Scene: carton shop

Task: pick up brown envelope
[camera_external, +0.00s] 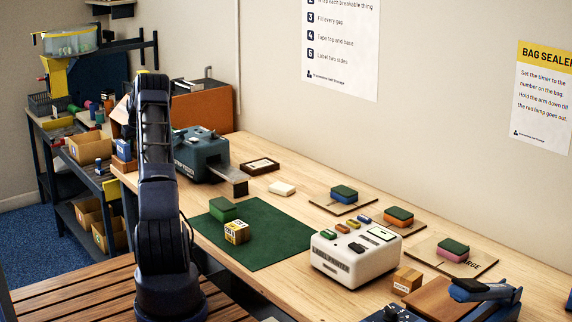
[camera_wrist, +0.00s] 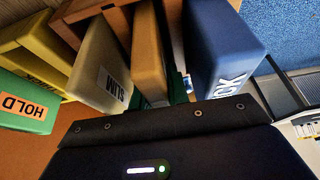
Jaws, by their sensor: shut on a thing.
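The brown envelope (camera_wrist: 149,50) appears to be the upright tan-brown slab in the middle of the wrist view. It stands between a beige slab marked SLIM (camera_wrist: 105,70) and a blue slab (camera_wrist: 222,50). My gripper (camera_wrist: 165,101) is at its near end and shut on it, though the fingertips are mostly hidden by the dark gripper body. In the external view my arm reaches toward the back left end of the bench, and it hides the gripper and the envelope.
A green slab marked HOLD (camera_wrist: 25,105) and a yellow slab (camera_wrist: 40,65) stand left of the envelope. A teal machine (camera_external: 200,152), an orange-brown panel (camera_external: 207,108) and a white label printer (camera_external: 355,258) stand on the bench. The green mat (camera_external: 275,232) has free room.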

